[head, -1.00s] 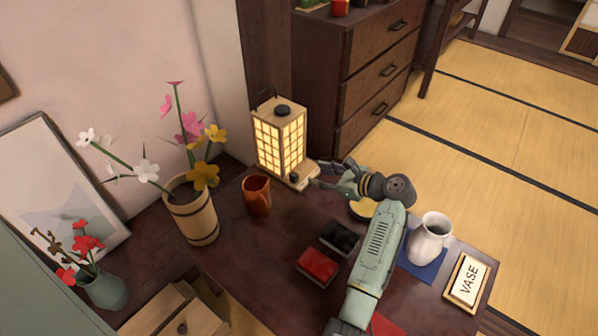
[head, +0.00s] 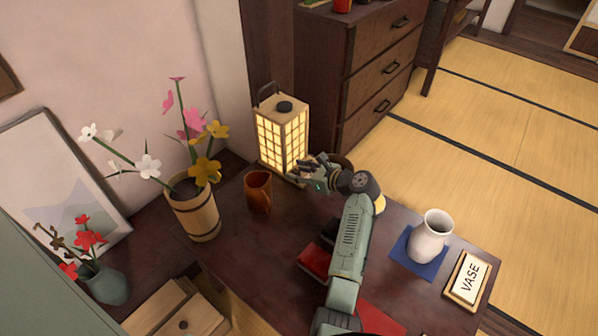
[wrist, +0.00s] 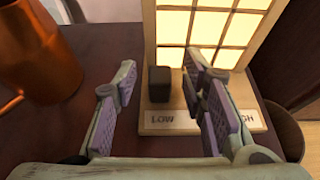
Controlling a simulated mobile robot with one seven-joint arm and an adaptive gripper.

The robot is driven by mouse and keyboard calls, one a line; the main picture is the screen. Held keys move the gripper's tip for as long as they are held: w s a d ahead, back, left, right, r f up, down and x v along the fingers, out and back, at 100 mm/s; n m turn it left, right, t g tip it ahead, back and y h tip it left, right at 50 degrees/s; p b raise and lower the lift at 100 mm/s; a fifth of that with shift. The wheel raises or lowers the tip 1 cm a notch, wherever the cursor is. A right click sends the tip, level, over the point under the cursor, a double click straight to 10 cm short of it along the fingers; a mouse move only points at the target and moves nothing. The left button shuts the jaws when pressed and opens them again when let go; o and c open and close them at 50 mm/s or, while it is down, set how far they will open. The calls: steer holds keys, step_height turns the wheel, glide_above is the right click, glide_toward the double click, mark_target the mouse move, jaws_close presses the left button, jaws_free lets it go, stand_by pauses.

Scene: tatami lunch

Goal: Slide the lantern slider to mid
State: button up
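The lit paper lantern (head: 282,137) stands at the back of the dark table, against the drawer chest. In the wrist view its glowing panes (wrist: 208,28) rise above a wooden base (wrist: 180,122) lettered "LOW" on the left and ending in "GH" on the right. The dark slider knob (wrist: 159,84) stands upright near "LOW". My gripper (wrist: 163,100) is open, its fingers on either side of the knob with visible gaps; the right finger covers part of the base and lettering. In the head view my gripper (head: 312,172) is at the lantern's base and hides the knob.
A copper mug (wrist: 30,50) is close on the left, also in the head view (head: 258,192). A round dark bowl (wrist: 284,130) is at right. A flower bucket (head: 193,208), a white vase (head: 430,237) and a VASE sign (head: 467,279) stand farther off.

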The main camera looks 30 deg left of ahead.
steer(key=shift+c, duration=0.3)
jaws_close()
stand_by(0.6)
